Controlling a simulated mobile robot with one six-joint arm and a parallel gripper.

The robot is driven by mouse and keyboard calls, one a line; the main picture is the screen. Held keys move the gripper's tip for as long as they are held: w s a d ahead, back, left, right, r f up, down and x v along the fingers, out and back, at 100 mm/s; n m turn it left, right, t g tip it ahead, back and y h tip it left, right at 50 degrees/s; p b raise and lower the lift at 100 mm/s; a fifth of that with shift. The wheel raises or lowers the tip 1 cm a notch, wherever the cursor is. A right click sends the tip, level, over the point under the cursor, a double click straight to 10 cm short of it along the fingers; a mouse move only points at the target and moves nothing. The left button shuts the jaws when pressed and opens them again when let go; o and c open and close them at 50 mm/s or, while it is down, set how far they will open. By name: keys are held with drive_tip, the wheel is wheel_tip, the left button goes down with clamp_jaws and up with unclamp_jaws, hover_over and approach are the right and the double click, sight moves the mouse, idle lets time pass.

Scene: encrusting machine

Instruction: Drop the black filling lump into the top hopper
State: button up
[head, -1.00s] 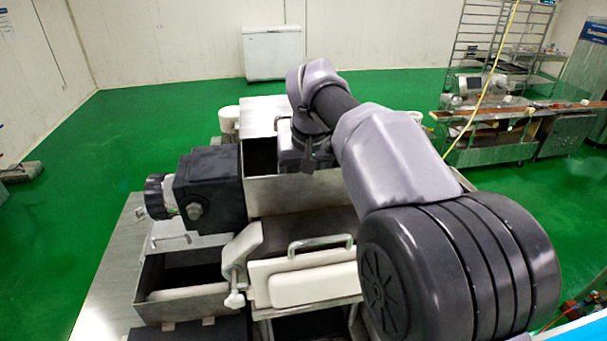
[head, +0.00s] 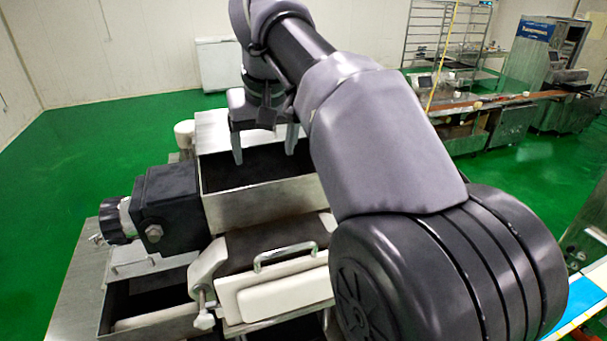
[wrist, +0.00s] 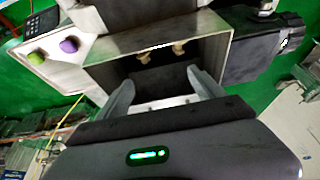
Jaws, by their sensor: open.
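The top hopper (head: 262,205) is an open metal box with a dark interior, upper middle of the machine in the head view. In the wrist view its rim and wall (wrist: 214,52) surround the opening. My gripper (head: 264,150) is over the hopper opening, fingers pointing down and spread apart. In the wrist view the open gripper (wrist: 163,92) has nothing held between its fingertips. A dark grey shape (wrist: 163,80) shows inside the hopper beyond the fingers; I cannot tell whether it is the black filling lump or part of the hopper.
A black motor housing (head: 170,205) sticks out left of the hopper. A white cover with a metal handle (head: 285,255) is in front, and a lower open bin (head: 150,300) is at left. A green and a purple knob (wrist: 69,45) show on the machine.

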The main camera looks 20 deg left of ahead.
drive_tip(key=s+d+f+m+t, duration=0.1)
drive_tip(key=s+d+m, duration=0.25)
drive_tip(key=d, duration=0.95)
drive_tip(key=s+d+m, duration=0.3)
drive_tip(key=s+d, duration=0.1)
drive_tip(key=d, duration=1)
drive_tip(key=s+d+f+m+t+h, duration=0.1)
drive_tip(key=s+d+f+m, duration=0.65)
drive_tip(key=s+f, duration=0.6)
wheel_tip(320, 180, down, 46)
drive_tip(key=d+n+b, duration=0.1)
drive_tip(key=b, duration=4.6)
drive_tip(key=shift+d+n, duration=0.3)
